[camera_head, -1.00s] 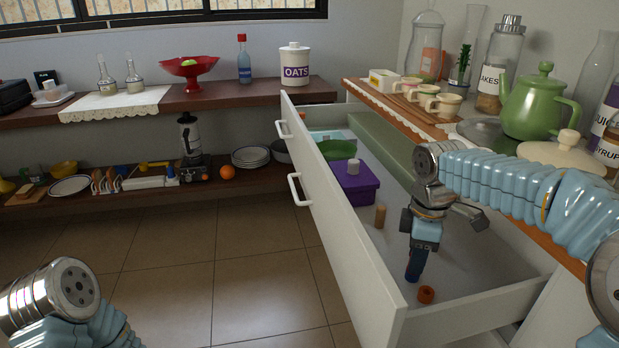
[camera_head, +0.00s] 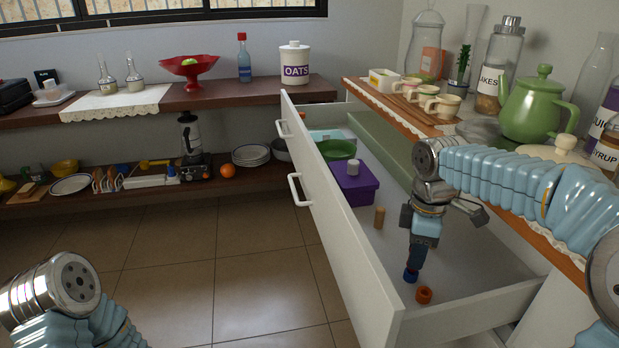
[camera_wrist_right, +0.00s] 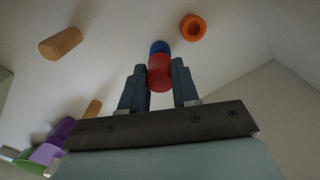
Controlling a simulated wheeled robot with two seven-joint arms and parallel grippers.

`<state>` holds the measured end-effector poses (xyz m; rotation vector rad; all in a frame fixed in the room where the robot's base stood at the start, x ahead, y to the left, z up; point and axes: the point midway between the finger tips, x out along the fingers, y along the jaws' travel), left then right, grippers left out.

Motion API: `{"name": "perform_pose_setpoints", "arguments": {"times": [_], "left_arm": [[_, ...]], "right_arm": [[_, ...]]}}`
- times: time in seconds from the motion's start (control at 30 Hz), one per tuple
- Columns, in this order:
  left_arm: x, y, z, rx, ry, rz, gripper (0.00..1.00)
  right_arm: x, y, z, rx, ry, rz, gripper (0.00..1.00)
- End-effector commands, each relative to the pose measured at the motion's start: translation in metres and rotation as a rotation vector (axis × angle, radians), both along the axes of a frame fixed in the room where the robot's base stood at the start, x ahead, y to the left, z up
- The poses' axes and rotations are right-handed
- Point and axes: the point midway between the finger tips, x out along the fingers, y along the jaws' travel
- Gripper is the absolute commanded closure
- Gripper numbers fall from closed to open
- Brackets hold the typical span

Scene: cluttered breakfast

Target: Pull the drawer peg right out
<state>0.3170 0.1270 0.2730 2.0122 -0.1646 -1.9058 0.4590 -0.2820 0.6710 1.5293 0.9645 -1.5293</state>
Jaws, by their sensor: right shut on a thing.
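My right gripper (camera_head: 412,268) reaches down into the open drawer (camera_head: 345,245), near its front end. In the right wrist view its fingers (camera_wrist_right: 160,88) are shut on a red peg (camera_wrist_right: 159,74). A blue piece (camera_wrist_right: 160,47) shows at the peg's far end; it also shows below the fingers in the head view (camera_head: 410,276). I cannot tell whether the peg sits inside the blue piece or only meets it. The fingers hide much of the peg in the head view. My left arm shows at the lower left, but its gripper is out of view.
An orange ring (camera_head: 424,295) lies beside the blue piece. A wooden cylinder (camera_head: 380,217), a purple box (camera_head: 353,188) and a green bowl (camera_head: 337,149) are farther back in the drawer. The counter at right holds a green teapot (camera_head: 540,105) and cups.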

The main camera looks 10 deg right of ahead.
Motion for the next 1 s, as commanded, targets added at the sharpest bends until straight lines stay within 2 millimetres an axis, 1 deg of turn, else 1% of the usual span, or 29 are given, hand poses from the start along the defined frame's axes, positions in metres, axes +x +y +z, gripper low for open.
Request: {"name": "perform_pose_setpoints", "arguments": {"times": [0.2,0.6,0.7,1.0], "left_arm": [[0.0,0.0,0.016,0.0,0.0,0.0,0.57],[0.0,0.0,0.042,0.0,0.0,0.0,0.57],[0.0,0.0,0.045,0.0,0.0,0.0,0.57],[0.0,0.0,0.044,0.0,0.0,0.0,0.57]], "right_arm": [[0.0,0.0,0.017,0.0,0.0,0.0,1.0],[0.0,0.0,0.044,0.0,0.0,0.0,1.0],[0.0,0.0,0.047,0.0,0.0,0.0,1.0],[0.0,0.0,0.046,0.0,0.0,0.0,1.0]]}}
